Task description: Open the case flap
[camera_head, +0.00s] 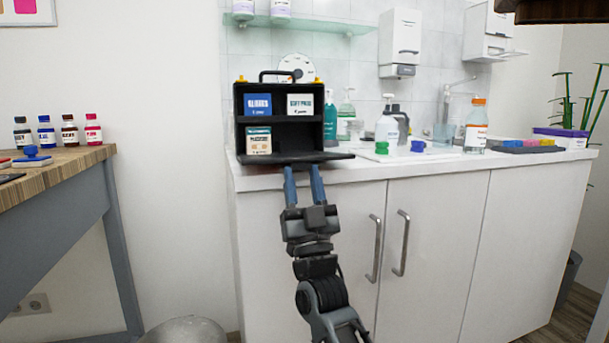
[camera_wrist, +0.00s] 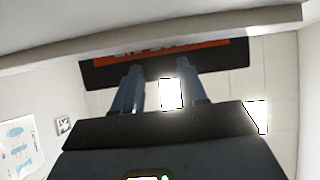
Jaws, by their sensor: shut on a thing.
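A black case (camera_head: 279,77) with a top handle stands on the white counter. Its front is open, showing blue, white and teal-topped packs on its shelves. The case flap (camera_head: 335,157) is folded down, lying about flat in front at the counter's edge. My gripper (camera_head: 304,168) reaches up from below, with its blue-grey fingers at the flap's front edge, and is shut on it. The exact contact is hidden. In the wrist view the flap's dark face with an orange label (camera_wrist: 215,52) shows beyond the fingertips of my gripper (camera_wrist: 160,70).
The counter's front edge (camera_head: 420,173) and cabinet doors are close to my arm. Pump bottles (camera_head: 387,128), an orange-capped bottle (camera_head: 476,128) and small coloured blocks stand right of the case. A wooden table (camera_head: 60,172) with several small bottles is at left.

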